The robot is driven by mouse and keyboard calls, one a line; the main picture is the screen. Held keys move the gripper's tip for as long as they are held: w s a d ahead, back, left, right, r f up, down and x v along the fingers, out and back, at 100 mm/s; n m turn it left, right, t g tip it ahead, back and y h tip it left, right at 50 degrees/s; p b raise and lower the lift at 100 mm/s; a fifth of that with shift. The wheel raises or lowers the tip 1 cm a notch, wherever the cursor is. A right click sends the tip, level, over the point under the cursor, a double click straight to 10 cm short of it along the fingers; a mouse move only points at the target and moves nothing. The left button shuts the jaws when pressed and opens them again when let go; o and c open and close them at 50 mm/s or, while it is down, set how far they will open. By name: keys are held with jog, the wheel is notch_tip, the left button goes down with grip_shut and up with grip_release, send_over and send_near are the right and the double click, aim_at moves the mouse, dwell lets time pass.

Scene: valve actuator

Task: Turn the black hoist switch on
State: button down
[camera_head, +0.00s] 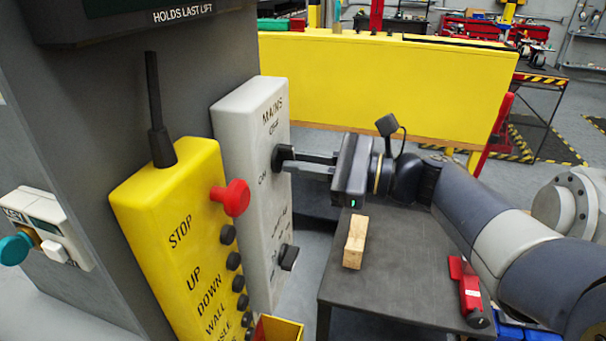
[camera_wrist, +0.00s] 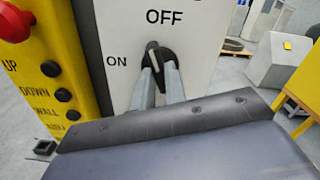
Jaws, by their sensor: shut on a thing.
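A black rotary switch (camera_head: 279,158) sits on the upper part of a light grey box (camera_head: 244,115) marked MAINS, with OFF above it and ON to its left. In the wrist view the switch (camera_wrist: 155,50) has its handle pointing nearly straight up toward OFF. My gripper (camera_head: 291,160) reaches in from the right and is shut on the switch handle. Its two fingers (camera_wrist: 158,76) lie on either side of the handle's lower end. A second black switch (camera_head: 289,257) is lower on the same box; its label is too small to read.
A yellow pendant (camera_head: 170,215) with a red stop button (camera_head: 232,197) and black buttons stands close left of the box. A dark table (camera_head: 400,270) below my arm holds a wooden block (camera_head: 355,242) and a red tool (camera_head: 466,287). A yellow barrier (camera_head: 385,85) stands behind.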

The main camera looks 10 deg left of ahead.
jog(key=shift+f+n+b, duration=0.15)
jog(key=shift+n+b, duration=6.15)
jog(key=shift+b, duration=0.2)
jog(key=c, duration=1.4)
grip_release()
jog(key=shift+c, duration=0.2)
jog(key=d, duration=1)
jog(key=shift+s+d, duration=0.4)
jog(key=shift+s, duration=0.05)
